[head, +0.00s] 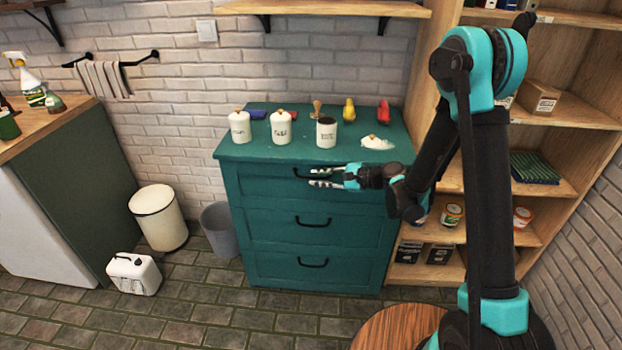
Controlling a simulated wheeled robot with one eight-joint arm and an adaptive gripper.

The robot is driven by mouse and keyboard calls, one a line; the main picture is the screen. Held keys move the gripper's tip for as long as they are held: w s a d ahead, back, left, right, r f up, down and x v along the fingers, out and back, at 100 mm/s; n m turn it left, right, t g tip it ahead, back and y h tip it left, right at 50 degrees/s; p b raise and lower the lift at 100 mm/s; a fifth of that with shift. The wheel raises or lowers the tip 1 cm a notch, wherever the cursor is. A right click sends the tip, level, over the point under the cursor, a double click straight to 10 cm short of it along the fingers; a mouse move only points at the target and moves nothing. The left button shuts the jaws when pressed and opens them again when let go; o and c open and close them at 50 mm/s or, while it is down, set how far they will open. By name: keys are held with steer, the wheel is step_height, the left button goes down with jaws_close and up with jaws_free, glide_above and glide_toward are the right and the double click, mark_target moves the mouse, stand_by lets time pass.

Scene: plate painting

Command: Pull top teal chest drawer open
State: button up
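The teal chest (240,210) stands against the brick wall with three drawers stacked one above another. Its top drawer (262,183) looks closed, flush with the front. The top drawer's dark handle (302,174) is partly hidden behind my gripper. My gripper (312,177) points left in front of the top drawer, near the handle. Its two fingers are apart, with a gap between them and nothing seen in it. I cannot tell whether a finger touches the handle.
A grey bin (220,232) is left of the chest, wooden shelves (550,190) right. A round wooden stool (395,328) is in front.

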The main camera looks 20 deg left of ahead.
mark_target(314, 178)
steer(key=shift+x, duration=1.6)
jaws_close()
